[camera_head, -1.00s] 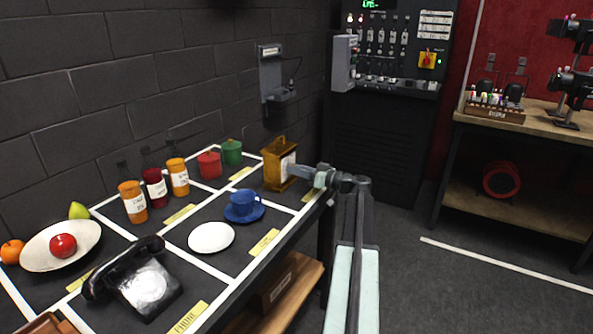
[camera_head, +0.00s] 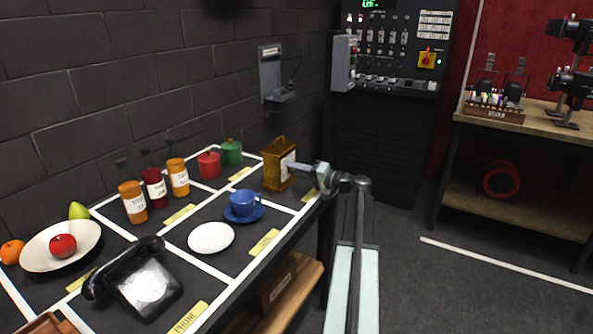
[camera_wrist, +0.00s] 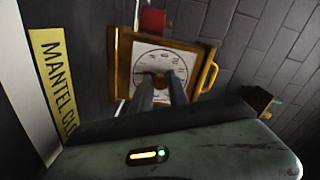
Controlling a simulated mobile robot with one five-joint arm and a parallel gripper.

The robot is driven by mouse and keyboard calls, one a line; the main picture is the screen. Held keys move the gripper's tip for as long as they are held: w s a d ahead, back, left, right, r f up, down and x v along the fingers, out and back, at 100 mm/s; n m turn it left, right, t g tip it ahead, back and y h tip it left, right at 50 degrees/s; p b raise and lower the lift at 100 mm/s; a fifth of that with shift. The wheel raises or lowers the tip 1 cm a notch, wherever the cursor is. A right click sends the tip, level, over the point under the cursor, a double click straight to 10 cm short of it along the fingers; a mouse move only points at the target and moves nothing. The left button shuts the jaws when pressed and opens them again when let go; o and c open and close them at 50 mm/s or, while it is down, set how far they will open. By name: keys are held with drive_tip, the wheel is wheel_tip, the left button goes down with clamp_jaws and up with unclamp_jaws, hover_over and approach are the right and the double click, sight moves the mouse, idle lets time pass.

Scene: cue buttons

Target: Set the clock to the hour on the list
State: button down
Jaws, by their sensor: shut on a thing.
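The mantel clock (camera_head: 275,170) is a golden-brown case with a top handle, standing at the far end of the dark table. Its white round dial faces right, towards my gripper (camera_head: 296,167). In the wrist view the dial (camera_wrist: 178,55) lies straight ahead. My gripper's two fingers (camera_wrist: 160,77) reach its middle and are shut on what seems to be the clock's hand there. The fingers cover the hand and part of the dial, so the hour cannot be read. A yellow label (camera_wrist: 54,80) starting "MANTEL CLO" lies beside the clock. I cannot make out an hour list.
A blue cup (camera_head: 243,203) on a saucer and a white plate (camera_head: 211,238) stand nearer on the table. Red (camera_head: 209,165) and green (camera_head: 232,153) canisters stand left of the clock. A black phone (camera_head: 145,285) is in front. Open floor lies right of the table.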

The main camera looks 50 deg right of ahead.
drive_tip(key=m, duration=0.5)
drive_tip(key=shift+m, duration=0.3)
drive_tip(key=m, duration=0.4)
drive_tip(key=shift+m, duration=0.4)
drive_tip(key=c, duration=1.3)
unclamp_jaws()
drive_tip(key=v, duration=0.7)
drive_tip(key=shift+s+d, duration=0.1)
drive_tip(key=shift+s, duration=0.3)
